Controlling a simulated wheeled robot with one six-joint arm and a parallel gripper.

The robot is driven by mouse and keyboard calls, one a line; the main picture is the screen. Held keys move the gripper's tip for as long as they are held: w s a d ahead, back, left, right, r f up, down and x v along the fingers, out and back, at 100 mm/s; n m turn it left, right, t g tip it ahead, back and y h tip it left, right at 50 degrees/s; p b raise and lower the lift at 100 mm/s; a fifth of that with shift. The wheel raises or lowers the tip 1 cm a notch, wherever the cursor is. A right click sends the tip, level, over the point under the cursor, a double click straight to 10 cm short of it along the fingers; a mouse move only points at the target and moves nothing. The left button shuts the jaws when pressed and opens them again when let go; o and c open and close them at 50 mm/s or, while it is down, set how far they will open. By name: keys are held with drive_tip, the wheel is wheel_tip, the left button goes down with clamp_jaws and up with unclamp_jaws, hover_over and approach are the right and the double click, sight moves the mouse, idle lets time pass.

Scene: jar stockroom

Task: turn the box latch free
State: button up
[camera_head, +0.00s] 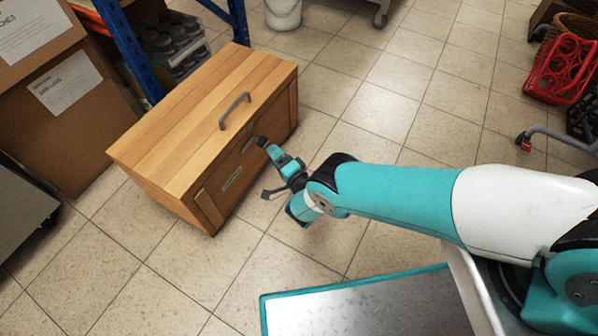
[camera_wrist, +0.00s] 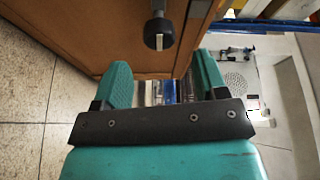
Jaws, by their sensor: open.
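The wooden box (camera_head: 205,110) stands on the tiled floor, its plank lid closed, with a grey handle (camera_head: 234,111) on top. A dark latch knob (camera_head: 262,141) stands out from its front face. In the wrist view the black latch knob (camera_wrist: 159,34), with a pale stripe on its end, sits on a dark stem against the box's wood (camera_wrist: 85,25). My gripper (camera_head: 279,165) is in front of the box, close to the knob. In the wrist view my gripper (camera_wrist: 164,82) has its two teal fingers apart and empty, with the knob beyond their tips and apart from them.
A blue rack (camera_head: 128,45) with jars (camera_head: 172,42) stands behind the box. Cardboard boxes (camera_head: 70,85) are at the left. A red crate (camera_head: 562,68) lies at the far right. Tiled floor is clear before and right of the box.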

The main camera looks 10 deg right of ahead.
drive_tip(key=p+v, duration=0.6)
drive_tip(key=v, duration=0.5)
drive_tip(key=shift+p, duration=0.3)
